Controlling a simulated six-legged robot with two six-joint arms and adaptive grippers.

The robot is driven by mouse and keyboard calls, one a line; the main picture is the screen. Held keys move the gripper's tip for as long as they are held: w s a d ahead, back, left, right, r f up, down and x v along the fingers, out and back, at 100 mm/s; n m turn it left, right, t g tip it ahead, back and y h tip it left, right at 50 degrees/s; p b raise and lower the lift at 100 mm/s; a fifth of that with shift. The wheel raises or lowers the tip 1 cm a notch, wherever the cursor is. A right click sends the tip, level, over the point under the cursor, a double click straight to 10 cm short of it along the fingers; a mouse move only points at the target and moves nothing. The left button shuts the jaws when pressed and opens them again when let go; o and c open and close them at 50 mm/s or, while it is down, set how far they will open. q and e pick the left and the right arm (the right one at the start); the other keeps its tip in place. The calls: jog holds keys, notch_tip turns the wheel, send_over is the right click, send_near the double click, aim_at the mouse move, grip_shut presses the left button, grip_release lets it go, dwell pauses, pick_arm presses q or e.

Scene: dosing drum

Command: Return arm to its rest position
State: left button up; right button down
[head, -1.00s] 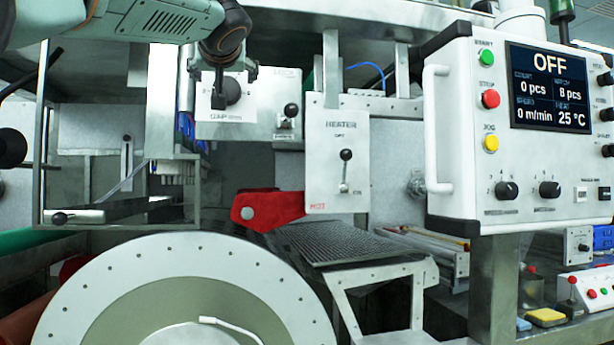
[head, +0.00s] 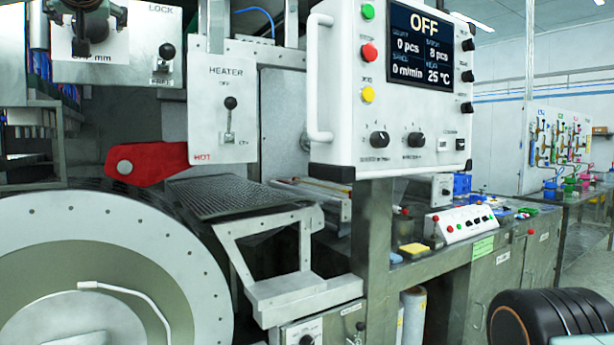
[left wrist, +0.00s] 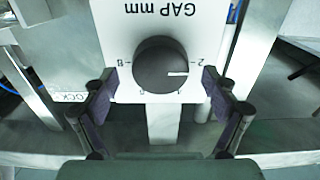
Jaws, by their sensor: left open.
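My left gripper (head: 86,42) shows only in part at the top left of the head view, in front of the white GAP mm panel (head: 68,72). In the left wrist view the gripper (left wrist: 160,88) is open, with its two dark fingers apart. The black gap knob (left wrist: 162,64) lies ahead, between the fingertips in the picture, and no finger visibly touches it. Its white mark points right, between 1 and 2. The rest of my left arm is outside the head view. My right gripper is in neither view.
The heater panel (head: 222,112) with its lever and a red part (head: 150,163) are right of the gap panel. The control box (head: 385,90) reads OFF. A large round disc (head: 205,255) fills the lower left. A grey mesh plate (head: 235,196) sits beside it.

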pick_arm(q)
jog(key=shift+w+a, duration=0.35)
jog(key=shift+w, duration=0.1)
jog(key=shift+f, duration=0.1)
jog(key=shift+s+d, duration=0.1)
